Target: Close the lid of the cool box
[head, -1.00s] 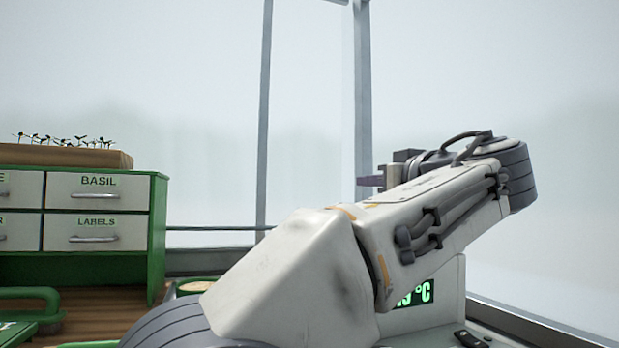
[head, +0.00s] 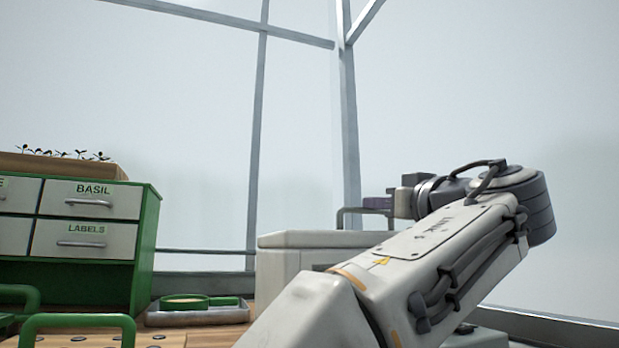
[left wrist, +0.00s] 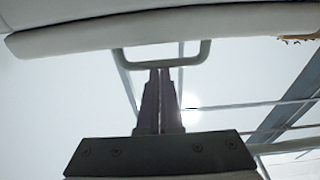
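The cool box (head: 275,280) is a white box right of centre in the head view, its right part hidden behind my left arm. Its pale lid (head: 290,240) shows as a slab at the top; its exact angle is hard to tell. A grey loop handle (head: 345,218) stands on the lid. My left gripper (head: 372,203) is at the handle, above the lid. In the left wrist view its purple fingers (left wrist: 160,72) are together, tips at the handle bar (left wrist: 135,65), with the lid edge (left wrist: 80,38) beyond. I see no grip around the bar. My right gripper is out of view.
A green cabinet (head: 147,235) with BASIL and LABELS drawers stands at the left, seedlings (head: 63,153) on top. A green-handled item (head: 80,322) is at front left. Glass walls stand behind.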

